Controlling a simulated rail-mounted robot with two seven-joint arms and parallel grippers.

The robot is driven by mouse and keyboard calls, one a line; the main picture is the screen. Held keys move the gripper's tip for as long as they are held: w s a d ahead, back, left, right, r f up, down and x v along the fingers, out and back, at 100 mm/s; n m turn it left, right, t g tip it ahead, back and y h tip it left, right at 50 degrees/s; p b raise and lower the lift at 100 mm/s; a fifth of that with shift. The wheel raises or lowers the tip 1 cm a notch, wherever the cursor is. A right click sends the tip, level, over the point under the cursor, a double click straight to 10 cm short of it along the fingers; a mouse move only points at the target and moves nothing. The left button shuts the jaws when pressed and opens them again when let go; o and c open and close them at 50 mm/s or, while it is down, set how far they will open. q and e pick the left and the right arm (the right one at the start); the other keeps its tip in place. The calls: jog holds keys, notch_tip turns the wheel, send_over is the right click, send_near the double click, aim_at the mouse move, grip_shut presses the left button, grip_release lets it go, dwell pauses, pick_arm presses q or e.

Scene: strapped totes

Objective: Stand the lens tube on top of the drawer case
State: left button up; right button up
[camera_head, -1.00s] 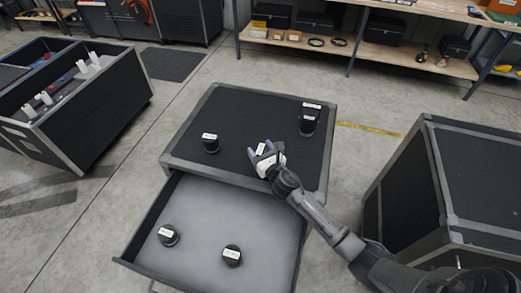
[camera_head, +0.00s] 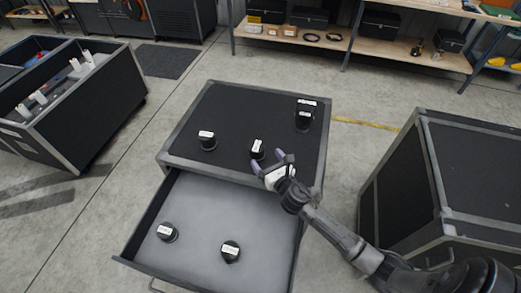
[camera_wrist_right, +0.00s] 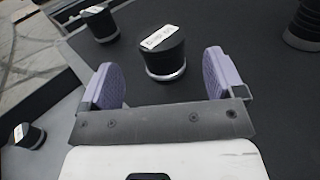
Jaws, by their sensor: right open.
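The drawer case (camera_head: 235,110) has a dark top with a grey edge, and its drawer (camera_head: 205,205) is pulled open. A short black cylinder with a white label (camera_head: 257,149) stands upright on the top near the front edge; the label is too small to read. My right gripper (camera_head: 269,161) is open just in front of it, apart from it. In the right wrist view the same cylinder (camera_wrist_right: 165,57) stands beyond the open, empty purple fingers. A taller black piece (camera_head: 304,117) stands at the back right of the top. I cannot tell which piece is the lens tube. My left gripper is not in view.
Another labelled black cylinder (camera_head: 207,141) stands on the top at left. Two more, one left (camera_head: 167,232) and one right (camera_head: 230,252), stand in the drawer. A dark case (camera_head: 470,165) is at right and an open tote (camera_head: 95,110) at left. The top's middle is clear.

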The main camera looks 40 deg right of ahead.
jog(key=s, duration=0.4)
jog(key=shift+s+a, duration=0.1)
jog(key=shift+a, duration=0.3)
jog(key=shift+s, duration=0.25)
